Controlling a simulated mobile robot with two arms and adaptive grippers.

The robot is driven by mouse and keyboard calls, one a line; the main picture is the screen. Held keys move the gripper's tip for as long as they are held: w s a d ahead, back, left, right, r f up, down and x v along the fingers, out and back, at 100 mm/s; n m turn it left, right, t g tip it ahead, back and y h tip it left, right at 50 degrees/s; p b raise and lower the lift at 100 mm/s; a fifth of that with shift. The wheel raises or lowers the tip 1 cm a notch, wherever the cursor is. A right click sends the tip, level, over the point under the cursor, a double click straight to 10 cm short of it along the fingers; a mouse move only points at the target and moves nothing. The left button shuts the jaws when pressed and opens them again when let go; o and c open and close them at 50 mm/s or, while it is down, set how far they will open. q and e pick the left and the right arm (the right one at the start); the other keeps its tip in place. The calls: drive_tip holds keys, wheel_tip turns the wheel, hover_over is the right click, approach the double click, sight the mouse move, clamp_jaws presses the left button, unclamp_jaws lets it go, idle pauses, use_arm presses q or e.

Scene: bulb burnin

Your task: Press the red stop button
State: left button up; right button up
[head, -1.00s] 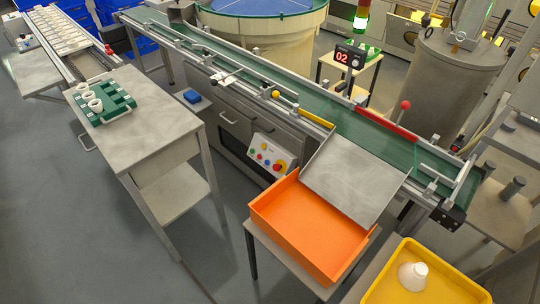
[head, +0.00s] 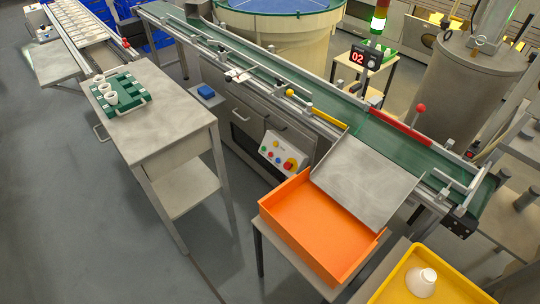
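The red stop button (head: 290,163) is a large red knob on a yellow base at the lower right of a pale sloped control panel (head: 267,149). The panel is on the front of the conveyor's grey cabinet and also carries several small coloured buttons. The button is small in the head view but unobstructed. Neither of my grippers is in view.
A green conveyor (head: 330,103) runs behind the panel. An orange bin (head: 310,240) stands to its right under a metal chute (head: 365,180). A grey table (head: 165,115) with a green rack (head: 118,95) stands to the left. Floor between table and bin is clear.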

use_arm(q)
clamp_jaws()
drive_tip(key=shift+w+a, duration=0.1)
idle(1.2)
